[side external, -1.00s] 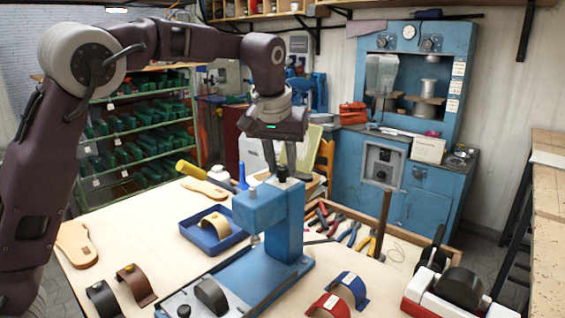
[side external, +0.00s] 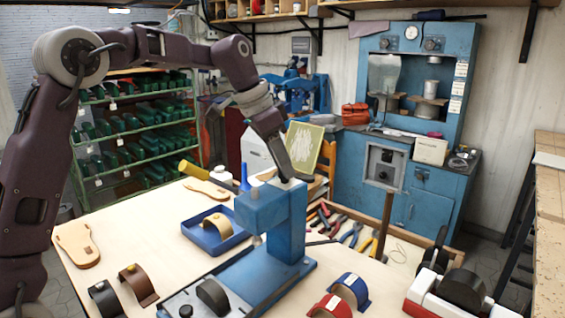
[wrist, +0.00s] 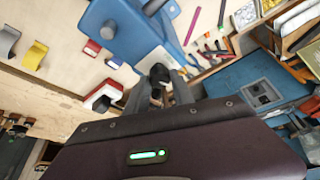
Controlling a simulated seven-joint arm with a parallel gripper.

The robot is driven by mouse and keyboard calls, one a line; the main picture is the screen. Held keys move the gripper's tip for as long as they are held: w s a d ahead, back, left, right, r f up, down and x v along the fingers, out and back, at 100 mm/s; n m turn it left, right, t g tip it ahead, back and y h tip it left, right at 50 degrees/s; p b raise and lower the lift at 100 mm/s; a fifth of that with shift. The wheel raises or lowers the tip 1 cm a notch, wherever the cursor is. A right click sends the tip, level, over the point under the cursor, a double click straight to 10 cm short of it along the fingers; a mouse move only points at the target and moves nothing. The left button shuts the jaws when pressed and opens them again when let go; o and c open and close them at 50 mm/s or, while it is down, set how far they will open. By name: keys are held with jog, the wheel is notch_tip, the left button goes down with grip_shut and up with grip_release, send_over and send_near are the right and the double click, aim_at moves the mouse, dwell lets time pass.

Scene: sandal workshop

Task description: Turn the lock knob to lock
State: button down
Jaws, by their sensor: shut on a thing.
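The blue press (side external: 268,212) stands upright on the table, with a long base plate toward the front. A dark knob sits on top of its head; in the wrist view I see it as a round black knob (wrist: 159,73) between my fingertips. My gripper (side external: 288,177) is at the top of the press, shut on this knob. The gripper is turned and seen nearly edge-on in the side view, so it hides most of the knob there. A black curved piece (side external: 213,295) sits on the press base.
A blue tray (side external: 197,241) with a tan strap lies left of the press. Brown (side external: 138,284), red (side external: 329,307) and blue (side external: 350,288) straps lie near the front. Pliers (side external: 352,233) and other tools lie right of the press.

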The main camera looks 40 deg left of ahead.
jog(key=shift+a+m+g+h, duration=0.1)
jog(key=shift+m+g+h, duration=0.3)
jog(key=shift+m, duration=1.2)
jog(key=c, duration=1.1)
grip_release()
jog(key=v, duration=0.7)
